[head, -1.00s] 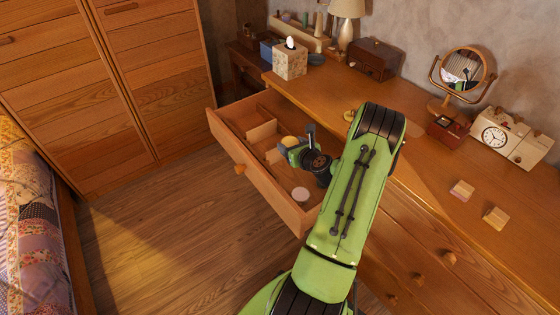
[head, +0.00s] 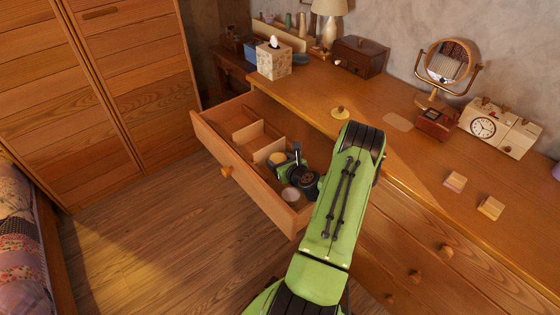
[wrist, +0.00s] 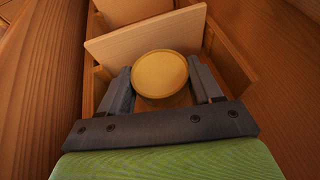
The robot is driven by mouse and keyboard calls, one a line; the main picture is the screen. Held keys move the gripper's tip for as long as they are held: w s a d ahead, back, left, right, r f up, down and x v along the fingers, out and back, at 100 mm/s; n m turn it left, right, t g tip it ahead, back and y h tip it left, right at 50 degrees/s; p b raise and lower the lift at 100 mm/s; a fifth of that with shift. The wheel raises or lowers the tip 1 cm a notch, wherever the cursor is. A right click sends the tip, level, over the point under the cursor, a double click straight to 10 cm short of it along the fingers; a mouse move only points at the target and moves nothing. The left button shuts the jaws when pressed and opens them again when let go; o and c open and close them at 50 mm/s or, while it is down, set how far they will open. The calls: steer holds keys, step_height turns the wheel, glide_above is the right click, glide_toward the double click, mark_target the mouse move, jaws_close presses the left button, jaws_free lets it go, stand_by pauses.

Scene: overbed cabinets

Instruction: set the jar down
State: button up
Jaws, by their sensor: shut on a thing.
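The jar (wrist: 160,73) shows in the wrist view as a round yellow-gold lid with an amber body partly visible below it. My gripper (wrist: 160,84) is shut on it, one finger on each side. In the head view the jar (head: 277,158) is a small yellow spot inside the open drawer (head: 243,171), by a light wooden divider (head: 270,150). My gripper (head: 287,163) is down inside the drawer there, partly hidden by my wrist. I cannot tell whether the jar's base touches the drawer floor.
Dividers split the far part of the drawer.

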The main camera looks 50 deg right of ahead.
steer(key=o, duration=1.2)
steer(key=shift+r+p, duration=0.3)
steer(key=shift+r, duration=0.05)
steer(key=p+v, duration=0.2)
steer(key=v, duration=1)
steer(key=shift+r, duration=0.2)
